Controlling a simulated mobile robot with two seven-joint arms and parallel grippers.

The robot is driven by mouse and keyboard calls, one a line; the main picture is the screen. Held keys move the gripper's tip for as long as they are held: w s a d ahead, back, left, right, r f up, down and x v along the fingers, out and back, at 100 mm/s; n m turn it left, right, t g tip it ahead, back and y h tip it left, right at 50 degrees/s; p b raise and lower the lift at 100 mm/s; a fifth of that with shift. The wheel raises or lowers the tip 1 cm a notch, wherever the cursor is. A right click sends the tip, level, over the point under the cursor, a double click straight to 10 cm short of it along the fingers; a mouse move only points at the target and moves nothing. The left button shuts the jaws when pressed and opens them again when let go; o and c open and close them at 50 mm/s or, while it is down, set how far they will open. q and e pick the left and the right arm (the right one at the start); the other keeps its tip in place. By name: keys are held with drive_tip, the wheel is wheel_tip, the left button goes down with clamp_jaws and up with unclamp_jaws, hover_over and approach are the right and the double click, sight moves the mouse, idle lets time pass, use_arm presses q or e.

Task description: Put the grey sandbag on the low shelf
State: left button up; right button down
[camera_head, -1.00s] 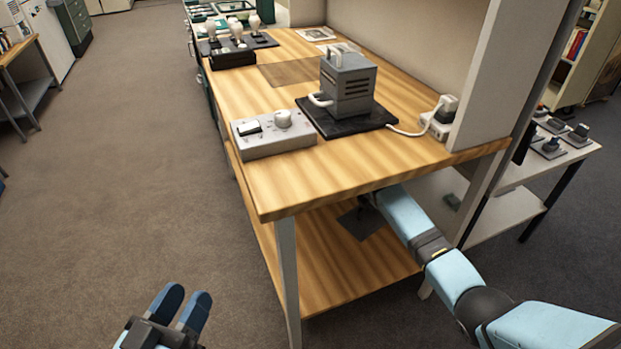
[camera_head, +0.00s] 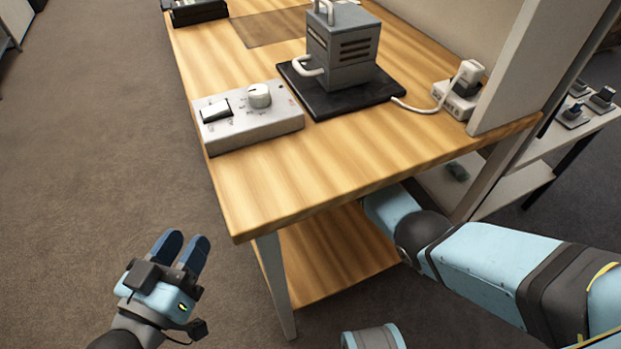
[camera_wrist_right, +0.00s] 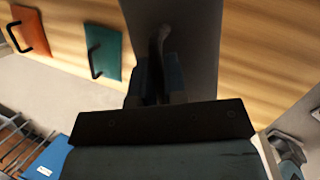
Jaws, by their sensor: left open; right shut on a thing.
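My right arm reaches under the tabletop, and its gripper is hidden in the head view. In the right wrist view my right gripper (camera_wrist_right: 157,82) is shut on a dark, narrow, strap-like part, seemingly of the grey sandbag (camera_wrist_right: 158,42); its full outline is too dark to tell. Behind it is a flat dark grey patch (camera_wrist_right: 198,25) on a wooden surface. The low shelf (camera_head: 335,255) is the wooden board under the table. I cannot tell whether the bag touches it. My left gripper (camera_head: 183,248) is open and empty, left of the table.
The tabletop (camera_head: 330,155) overhangs my right arm. It holds a grey control box (camera_head: 248,122) and a vented grey device (camera_head: 343,50) on a black plate. A table leg (camera_head: 274,285) stands at the near corner. Red (camera_wrist_right: 30,32) and green (camera_wrist_right: 104,46) handled panels show in the wrist view.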

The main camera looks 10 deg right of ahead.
wheel_tip(320, 180, down, 5)
drive_tip(key=shift+w+r+b, duration=0.1)
drive_tip(key=shift+b, duration=0.9)
wheel_tip(320, 180, down, 9)
drive_tip(key=b, duration=0.5)
drive_tip(key=shift+b, duration=0.3)
drive_tip(key=shift+f, duration=0.5)
use_arm(q)
drive_tip(key=w+m, duration=0.1)
drive_tip(key=w+a+f+m, duration=0.1)
drive_tip(key=m, duration=0.1)
drive_tip(key=w+f+m+t+h, duration=0.1)
drive_tip(key=shift+a+f+m, duration=0.2)
drive_tip(key=shift+a+m, duration=0.15)
drive_tip(key=shift+m, duration=0.05)
use_arm(e)
drive_tip(key=shift+r, duration=0.1)
use_arm(q)
drive_tip(key=shift+f, duration=0.1)
use_arm(e)
drive_tip(key=c, duration=1.2)
unclamp_jaws()
drive_tip(key=shift+o, duration=0.2)
